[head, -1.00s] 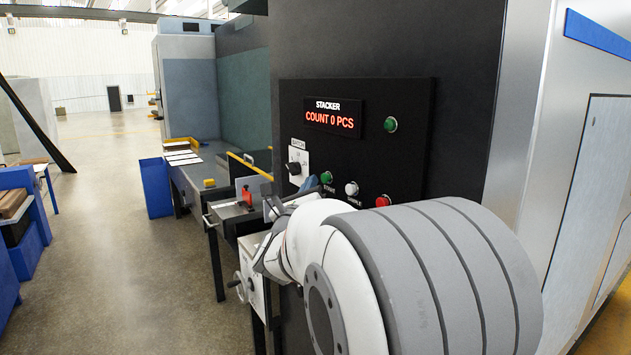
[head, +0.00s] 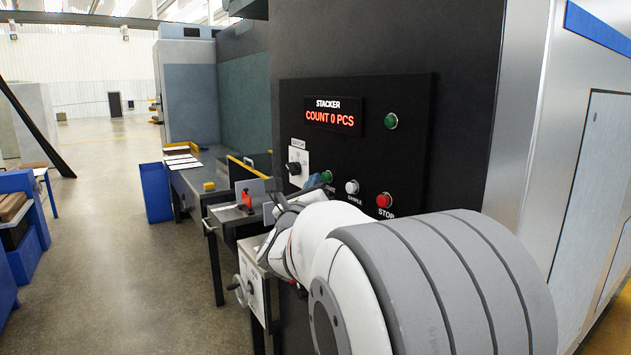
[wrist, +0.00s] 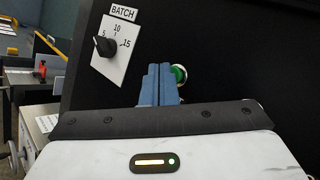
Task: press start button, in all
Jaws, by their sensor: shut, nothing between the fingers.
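The black stacker panel (head: 425,110) carries a green start button (head: 327,176) at the left end of a row of buttons. My gripper (head: 312,182) is shut and empty, with its blue fingertips just left of that button in the head view. In the wrist view, the blue fingers (wrist: 158,84) point at the panel and partly cover the green button (wrist: 180,74), which shows at their right side. I cannot tell whether the fingertips touch it. The display (head: 333,116) reads "COUNT 0 PCS".
A white sample button (head: 352,187) and a red stop button (head: 384,200) sit to the right in the row. Another green button (head: 391,121) is higher up. The batch dial (wrist: 105,45) is left of the fingers. A work table (head: 195,175) stands left.

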